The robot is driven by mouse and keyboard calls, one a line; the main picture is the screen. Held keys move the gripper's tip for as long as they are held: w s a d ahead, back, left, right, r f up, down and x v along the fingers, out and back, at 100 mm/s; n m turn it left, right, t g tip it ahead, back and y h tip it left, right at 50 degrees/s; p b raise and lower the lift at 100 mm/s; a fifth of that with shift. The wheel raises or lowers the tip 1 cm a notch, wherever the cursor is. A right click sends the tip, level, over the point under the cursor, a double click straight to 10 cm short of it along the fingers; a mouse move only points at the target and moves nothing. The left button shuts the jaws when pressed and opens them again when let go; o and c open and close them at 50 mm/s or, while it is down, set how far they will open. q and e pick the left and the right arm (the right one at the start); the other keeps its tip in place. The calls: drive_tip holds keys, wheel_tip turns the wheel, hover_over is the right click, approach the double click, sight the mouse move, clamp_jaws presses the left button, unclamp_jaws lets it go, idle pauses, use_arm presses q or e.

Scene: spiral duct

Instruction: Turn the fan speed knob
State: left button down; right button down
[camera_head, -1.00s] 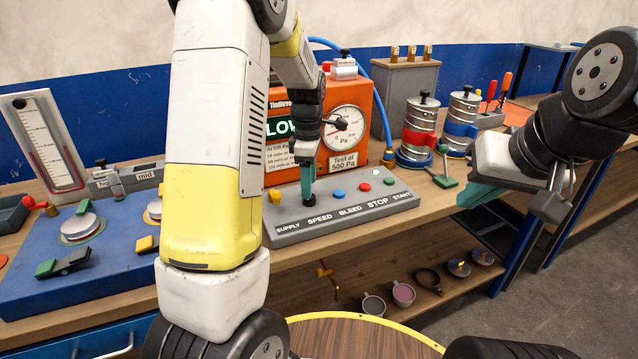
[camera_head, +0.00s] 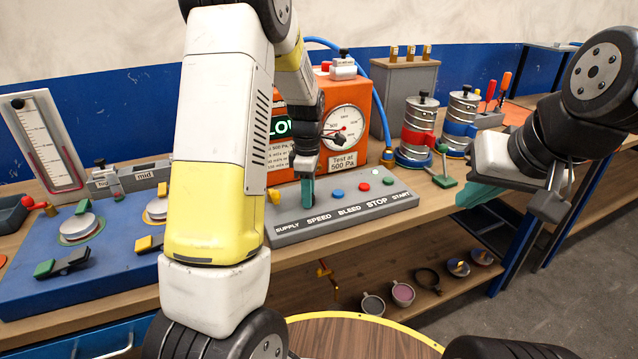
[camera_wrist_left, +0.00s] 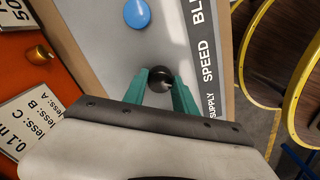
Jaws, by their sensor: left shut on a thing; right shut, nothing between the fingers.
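The fan speed knob (camera_wrist_left: 159,78) is a small black knob above the SPEED label on the grey control panel (camera_head: 345,218). In the left wrist view it sits between the green fingertips of my left gripper (camera_wrist_left: 163,88), which is shut on it. In the head view my left gripper (camera_head: 306,193) reaches down onto the panel and hides the knob. My right gripper (camera_head: 475,195) is shut and empty, off to the right of the panel near the bench's front edge.
A blue button (camera_head: 337,194), a red button (camera_head: 363,187) and a green button (camera_head: 388,181) lie right of the knob. A yellow knob (camera_head: 274,196) is to its left. The orange tester (camera_head: 345,115) with a gauge stands behind. Metal canisters (camera_head: 418,128) stand at the right.

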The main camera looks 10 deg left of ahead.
use_arm(q)
drive_tip(key=shift+m, duration=0.3)
drive_tip(key=m, duration=1.1)
drive_tip(key=shift+m, duration=0.3)
drive_tip(key=m, duration=0.4)
drive_tip(key=shift+m, duration=0.3)
drive_tip(key=m, duration=0.3)
drive_tip(key=shift+m, duration=0.3)
drive_tip(key=m, duration=0.3)
drive_tip(key=shift+m, duration=0.4)
drive_tip(key=m, duration=0.6)
drive_tip(key=shift+m, duration=0.4)
